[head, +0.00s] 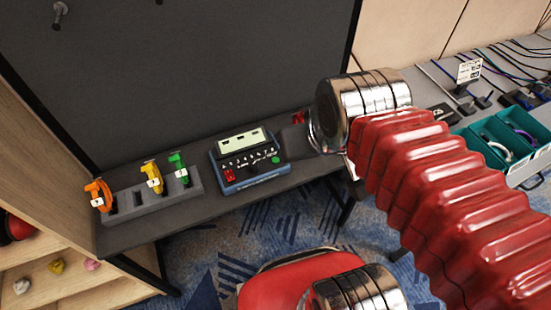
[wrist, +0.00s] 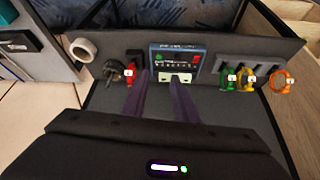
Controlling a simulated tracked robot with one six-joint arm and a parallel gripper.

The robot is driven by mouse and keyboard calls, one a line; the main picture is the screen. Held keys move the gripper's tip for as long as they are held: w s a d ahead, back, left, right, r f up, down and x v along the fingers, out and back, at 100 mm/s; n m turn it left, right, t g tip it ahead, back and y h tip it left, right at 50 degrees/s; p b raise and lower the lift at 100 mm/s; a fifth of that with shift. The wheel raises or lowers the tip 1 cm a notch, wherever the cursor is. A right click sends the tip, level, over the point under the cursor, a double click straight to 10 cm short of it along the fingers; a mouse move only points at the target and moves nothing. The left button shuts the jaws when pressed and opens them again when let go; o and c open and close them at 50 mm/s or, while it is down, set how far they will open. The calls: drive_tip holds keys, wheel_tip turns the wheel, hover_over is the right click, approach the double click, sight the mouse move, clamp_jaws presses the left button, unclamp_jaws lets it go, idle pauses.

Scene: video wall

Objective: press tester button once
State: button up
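The tester (head: 245,160) is a blue-and-black box with a pale display (head: 242,141), a row of small controls, a red button (head: 229,175) and a green button (head: 275,160). It lies on the dark bench shelf. In the wrist view the tester (wrist: 176,60) shows upside down, past my fingertips. My gripper (wrist: 160,82) has two dark purple fingers standing apart with nothing between them. The fingertips appear just short of the tester; whether they touch it cannot be told. In the head view my arm's chrome end hides most of the gripper.
A grey holder (head: 150,200) with orange, yellow and green clamps stands left of the tester. A red clamp (wrist: 130,73) and a white tape roll (wrist: 84,49) show in the wrist view. Teal bins (head: 505,140) and cables lie at right.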

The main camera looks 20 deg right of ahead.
clamp_jaws()
idle(1.4)
